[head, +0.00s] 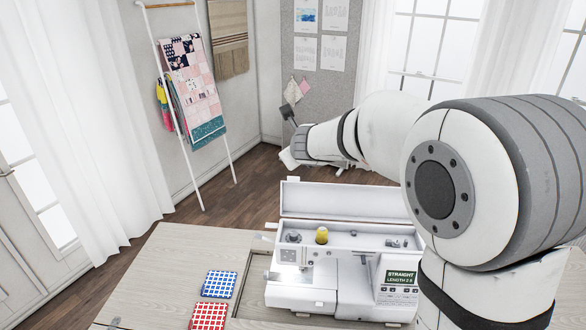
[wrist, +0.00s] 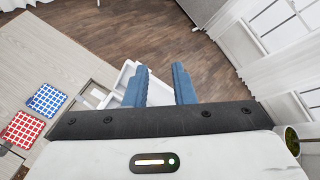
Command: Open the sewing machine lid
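The white sewing machine (head: 318,285) sits in the cabinet opening. Its lid (head: 340,198) stands raised along the back of the top, and the top compartment with a yellow thread spool (head: 322,235) is exposed. My arm reaches over from the right, and its end is above and behind the lid. In the wrist view, my gripper (wrist: 160,78) has its two blue fingers apart. White machine parts (wrist: 124,76) show beside the left finger, and some white shows between the fingers. I cannot tell whether a finger touches the lid. The fingers are not clear in the head view.
A blue checked fabric square (head: 219,284) and a red checked one (head: 209,315) lie on the wooden cabinet top (head: 170,270), left of the machine. A white ladder rack (head: 181,130) with quilts leans on the wall. Wooden floor (head: 245,180) is open behind the cabinet.

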